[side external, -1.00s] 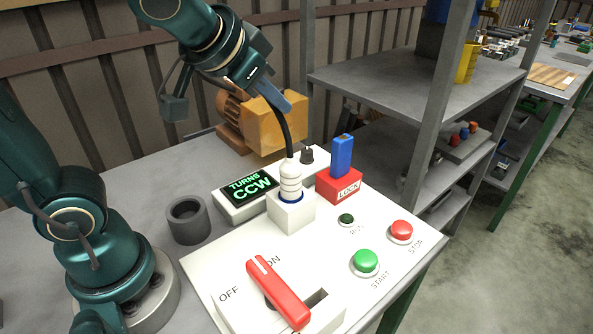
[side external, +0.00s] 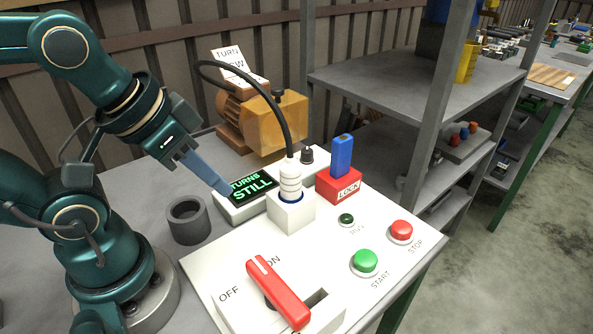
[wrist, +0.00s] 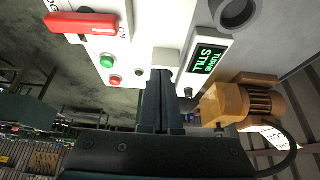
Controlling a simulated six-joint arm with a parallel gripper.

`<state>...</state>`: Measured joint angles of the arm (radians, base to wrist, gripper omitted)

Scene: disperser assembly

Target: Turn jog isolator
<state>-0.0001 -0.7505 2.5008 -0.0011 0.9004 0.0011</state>
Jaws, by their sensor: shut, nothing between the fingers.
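A red lever (side external: 277,292) sits on a white switch box marked OFF and ON at the front of the white panel. Its upper end points between the two marks, nearer ON. It shows at the top left of the wrist view (wrist: 82,22). My gripper (side external: 225,190) is shut and empty, with its blue fingers pointing down beside the display box, left of the white plug. In the wrist view its fingers (wrist: 160,76) reach up from the bottom. It is well apart from the lever. The display (side external: 252,186) reads TURNS STILL.
A white plug (side external: 290,180) with a black cable stands in a white block. Behind are a black knob (side external: 307,154) and an orange motor (side external: 262,122) with a TURN sign (side external: 240,68). A blue-and-red LOCK piece (side external: 340,183), green START (side external: 364,262) and red STOP (side external: 401,230) buttons lie right. A grey cup (side external: 188,222) stands left.

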